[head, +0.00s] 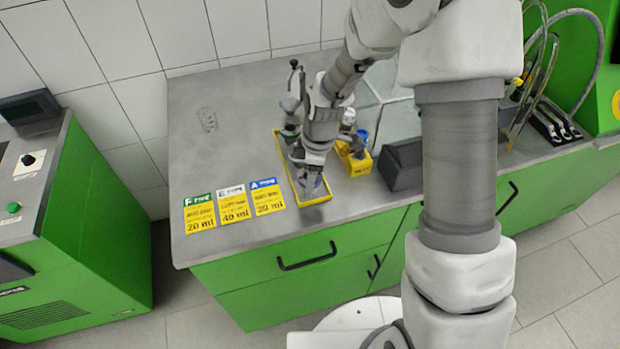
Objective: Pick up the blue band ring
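My gripper (312,183) points down over the front end of a long, shallow yellow-rimmed tray (285,168) on the grey bench. Its fingers are small and partly merge with the tray behind them, so I cannot tell whether they are open or shut, or touching anything. A blue item (362,135) shows at the back of a small yellow bin (361,167), right of my gripper. It is too small to tell whether it is the blue band ring. My arm hides part of the tray and bin.
Three yellow cards (234,204) with green, white and blue headers lie left of the tray. A dark grey box (402,165) stands right of the bin. A grey device with a black knob (292,105) stands behind the tray. The bench's back left is mostly clear.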

